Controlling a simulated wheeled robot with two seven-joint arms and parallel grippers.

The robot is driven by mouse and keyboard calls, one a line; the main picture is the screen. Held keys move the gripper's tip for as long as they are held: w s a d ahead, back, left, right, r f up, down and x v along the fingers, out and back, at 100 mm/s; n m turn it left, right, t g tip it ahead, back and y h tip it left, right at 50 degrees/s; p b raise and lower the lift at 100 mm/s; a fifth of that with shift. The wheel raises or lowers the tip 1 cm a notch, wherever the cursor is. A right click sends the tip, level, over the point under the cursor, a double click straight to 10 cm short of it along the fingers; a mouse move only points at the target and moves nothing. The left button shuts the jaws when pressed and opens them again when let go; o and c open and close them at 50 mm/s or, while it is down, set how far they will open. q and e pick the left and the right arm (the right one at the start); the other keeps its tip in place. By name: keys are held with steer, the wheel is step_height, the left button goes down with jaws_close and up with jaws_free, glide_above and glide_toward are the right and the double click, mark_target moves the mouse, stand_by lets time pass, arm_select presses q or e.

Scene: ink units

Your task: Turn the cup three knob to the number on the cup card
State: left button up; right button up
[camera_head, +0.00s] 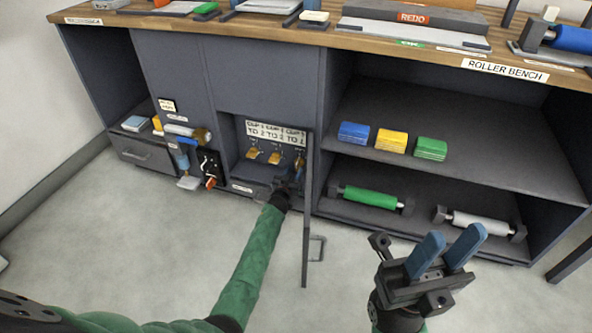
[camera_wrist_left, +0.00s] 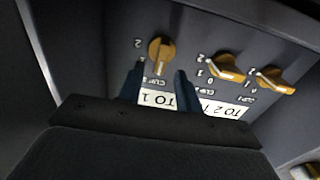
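Three orange knobs sit in a dark cabinet recess under a white cup card (camera_head: 275,132). The head view's card is small; its right column seems to read cup 3, TO 1. The cup three knob (camera_head: 300,162) is rightmost there and leftmost in the left wrist view (camera_wrist_left: 161,52), beside the label TO 1 (camera_wrist_left: 155,98). That view is turned over; which number the knob points at is unclear. My left gripper (camera_wrist_left: 159,72) is open, its fingertips apart on either side of this knob's near end; contact cannot be told. My right gripper (camera_head: 456,234) is open and empty, over the floor.
An open door (camera_head: 308,215) stands out just right of my left forearm. The cup two knob (camera_wrist_left: 228,68) and cup one knob (camera_wrist_left: 276,82) are close beside. Shelves at right hold coloured blocks (camera_head: 392,140) and rollers (camera_head: 370,197). The floor in front is clear.

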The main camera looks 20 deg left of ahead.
mark_target(296, 166)
arm_select(q)
steer(key=shift+w+b, duration=0.45)
steer(key=shift+w, duration=1.3)
jaws_close()
